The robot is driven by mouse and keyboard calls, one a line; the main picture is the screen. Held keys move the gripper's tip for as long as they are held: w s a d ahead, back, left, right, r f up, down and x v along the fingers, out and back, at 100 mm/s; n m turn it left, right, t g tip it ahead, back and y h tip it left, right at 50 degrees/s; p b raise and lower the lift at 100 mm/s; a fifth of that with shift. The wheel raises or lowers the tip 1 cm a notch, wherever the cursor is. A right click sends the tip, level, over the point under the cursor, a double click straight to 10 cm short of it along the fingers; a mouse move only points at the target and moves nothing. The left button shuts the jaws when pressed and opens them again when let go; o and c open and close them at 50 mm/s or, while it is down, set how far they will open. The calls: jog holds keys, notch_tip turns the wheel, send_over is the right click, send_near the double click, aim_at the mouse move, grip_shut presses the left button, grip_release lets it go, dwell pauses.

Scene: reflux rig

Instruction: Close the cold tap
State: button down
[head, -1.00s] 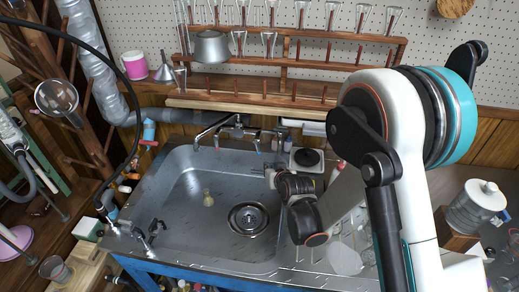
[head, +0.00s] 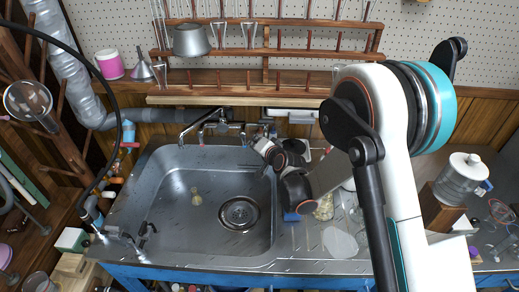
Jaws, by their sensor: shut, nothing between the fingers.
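The wall-mounted tap set (head: 222,126) is at the back edge of the steel sink, with its spout (head: 190,132) curving out to the left. Its right-hand tap handle (head: 243,138) is small, and I cannot read its setting or clearly see a cold marking. My gripper (head: 263,147) is shut and empty, just right of the tap set. Its tips point toward the wall. I cannot tell whether it touches the handle. My wrist and arm links hide the counter behind and to the right of it.
The sink basin (head: 182,212) is open, with a drain (head: 239,213) and a small yellowish object (head: 196,196). A wooden peg rack (head: 262,80) with glassware hangs above the taps. Glassware (head: 324,207) stands right of the basin. A second fitting (head: 130,235) is at the front left.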

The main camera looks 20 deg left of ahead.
jog(key=shift+w+a+f, duration=0.25)
jog(key=shift+w+a, duration=0.2)
jog(key=shift+w, duration=0.05)
jog(key=shift+s+a+f, duration=0.1)
jog(key=shift+a+f, duration=0.35)
jog(key=shift+s, duration=0.1)
